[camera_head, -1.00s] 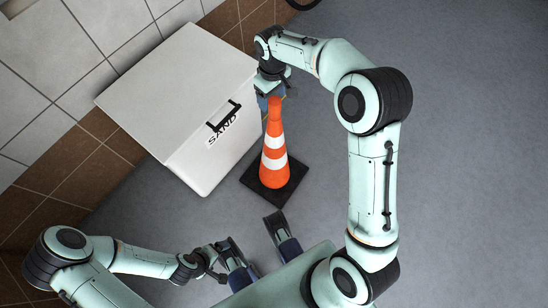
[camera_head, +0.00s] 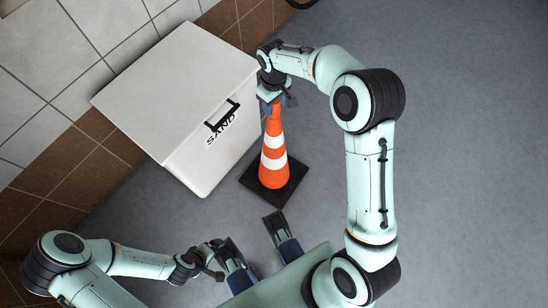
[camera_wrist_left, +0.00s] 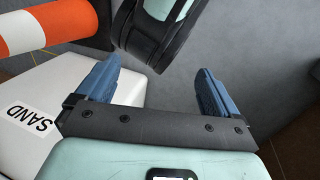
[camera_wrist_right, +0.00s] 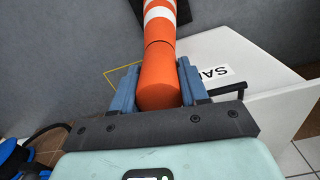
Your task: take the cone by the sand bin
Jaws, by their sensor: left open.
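The cone (camera_head: 273,150), orange with white bands, stands upright on its black base beside the sand bin (camera_head: 180,90). The bin is a pale box with a SAND label. My right gripper (camera_head: 273,102) is at the cone's tip. In the right wrist view its two blue fingers (camera_wrist_right: 160,88) flank the cone's orange top (camera_wrist_right: 157,75) closely on both sides. My left gripper (camera_head: 216,262) is low in the head view, empty and away from the cone. The left wrist view shows its fingers (camera_wrist_left: 153,90) wide apart, with the cone (camera_wrist_left: 45,30) at upper left.
The tiled wall (camera_head: 85,45) runs behind the bin at the left. Grey floor (camera_head: 460,130) is clear to the right. A dark round object (camera_head: 300,3) shows at the top edge. My right arm arches over the right of the cone.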

